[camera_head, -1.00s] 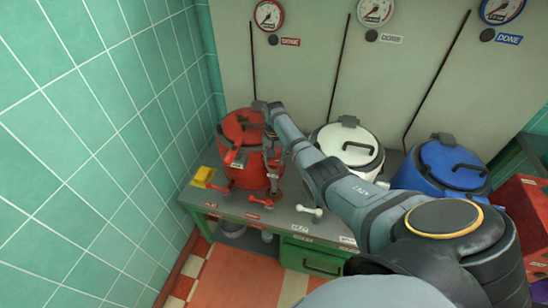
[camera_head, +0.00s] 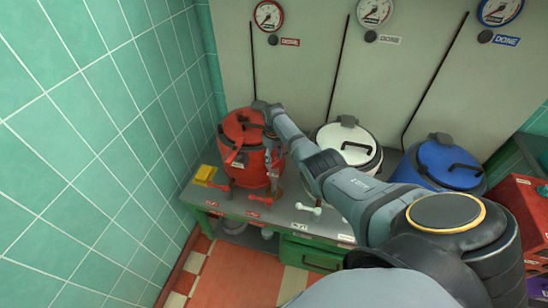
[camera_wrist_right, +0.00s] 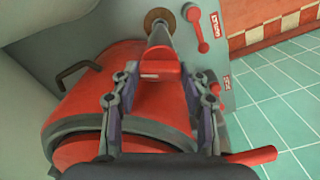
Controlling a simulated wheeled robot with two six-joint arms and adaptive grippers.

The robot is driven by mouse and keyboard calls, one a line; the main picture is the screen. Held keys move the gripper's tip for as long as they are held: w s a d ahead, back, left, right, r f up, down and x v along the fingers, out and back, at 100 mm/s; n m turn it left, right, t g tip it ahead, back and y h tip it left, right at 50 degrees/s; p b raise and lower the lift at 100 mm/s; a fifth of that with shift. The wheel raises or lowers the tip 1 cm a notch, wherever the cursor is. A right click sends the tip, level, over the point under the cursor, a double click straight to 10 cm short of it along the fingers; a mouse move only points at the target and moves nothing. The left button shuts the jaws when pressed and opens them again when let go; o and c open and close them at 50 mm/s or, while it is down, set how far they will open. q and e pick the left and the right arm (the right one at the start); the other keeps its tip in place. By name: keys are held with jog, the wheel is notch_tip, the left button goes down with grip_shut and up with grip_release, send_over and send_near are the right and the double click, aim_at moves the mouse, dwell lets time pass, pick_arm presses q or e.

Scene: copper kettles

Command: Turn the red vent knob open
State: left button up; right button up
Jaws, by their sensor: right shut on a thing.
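The red kettle (camera_head: 238,170) stands at the left end of the bench, and its side and lid also fill the left of the right wrist view (camera_wrist_right: 100,90). My right gripper (camera_head: 272,152) is at the kettle's right side. In the right wrist view its fingers (camera_wrist_right: 160,88) are closed around the red vent knob (camera_wrist_right: 160,68), which sits on a grey pipe rising from a brass collar (camera_wrist_right: 158,17). In the head view my wrist hides the knob. My left gripper is not in view.
A white kettle (camera_head: 342,155) and a blue kettle (camera_head: 435,170) stand to the right on the bench. A red lever (camera_head: 260,199) and a white lever (camera_head: 308,205) are at the bench front. A yellow block (camera_head: 205,173) lies by the green tiled wall (camera_head: 90,130). Gauges (camera_head: 268,14) hang behind.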

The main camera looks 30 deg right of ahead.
aim_at(274, 160)
jog(key=n, duration=0.5)
jog(key=shift+n, duration=0.3)
dwell(0.4)
jog(key=o, duration=1.2)
jog(key=shift+c, duration=0.2)
notch_tip(274, 160, up, 12)
